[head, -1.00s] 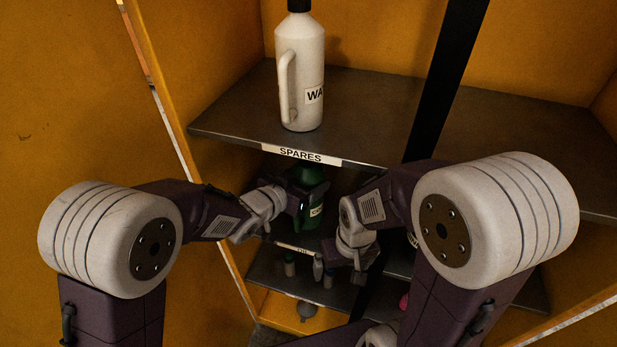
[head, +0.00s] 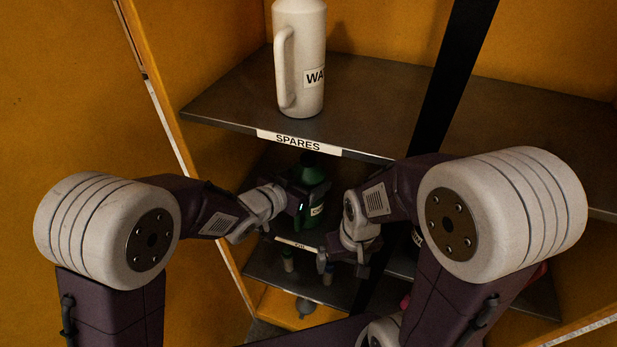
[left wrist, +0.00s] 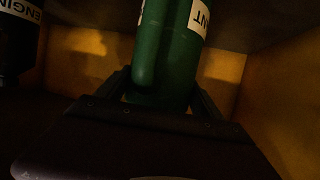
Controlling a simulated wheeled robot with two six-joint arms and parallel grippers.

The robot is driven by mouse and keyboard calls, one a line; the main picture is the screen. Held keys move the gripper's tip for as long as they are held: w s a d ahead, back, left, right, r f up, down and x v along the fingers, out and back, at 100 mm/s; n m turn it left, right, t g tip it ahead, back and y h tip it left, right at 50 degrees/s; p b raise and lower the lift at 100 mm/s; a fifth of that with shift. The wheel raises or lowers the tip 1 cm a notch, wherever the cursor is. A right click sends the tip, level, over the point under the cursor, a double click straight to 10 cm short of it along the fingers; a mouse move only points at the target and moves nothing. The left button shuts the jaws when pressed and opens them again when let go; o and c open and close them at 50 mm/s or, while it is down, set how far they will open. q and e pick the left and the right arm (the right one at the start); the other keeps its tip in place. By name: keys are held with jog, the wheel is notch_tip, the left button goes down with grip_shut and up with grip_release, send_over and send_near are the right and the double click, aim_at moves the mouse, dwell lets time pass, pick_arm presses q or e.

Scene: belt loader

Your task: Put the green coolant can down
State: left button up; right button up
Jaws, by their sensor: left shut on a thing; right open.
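The green coolant can (head: 314,178) is in the shelf bay below the board marked SPARES, partly hidden by my left gripper and the shadow. My left gripper (head: 302,205) is shut on it from the left. In the left wrist view the green can (left wrist: 165,65) fills the middle between the two fingers (left wrist: 160,95), with part of a white label showing. I cannot tell whether its base touches the shelf under it. My right gripper (head: 345,262) is open and empty, lower and to the right of the can, in front of the lower shelves.
A white jug (head: 300,60) stands on the SPARES shelf (head: 225,100) above. A dark container marked ENGINE (left wrist: 18,40) stands beside the can in the left wrist view. Small bottles (head: 288,260) are on a lower shelf. A black upright (head: 450,85) crosses the shelves.

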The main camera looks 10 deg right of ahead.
pick_arm(q)
jog(key=o, duration=1.8)
jog(key=shift+f, duration=0.1)
jog(key=o, duration=0.3)
jog(key=shift+w+d, duration=0.15)
jog(key=shift+d, duration=0.05)
jog(key=shift+d+f, duration=0.1)
jog(key=shift+d, duration=0.05)
jog(key=shift+r+p, duration=0.3)
jog(key=shift+r, duration=0.05)
jog(key=b+v, duration=0.1)
jog(key=v, duration=1.1)
jog(key=shift+a+f, duration=0.1)
jog(key=shift+a, duration=0.15)
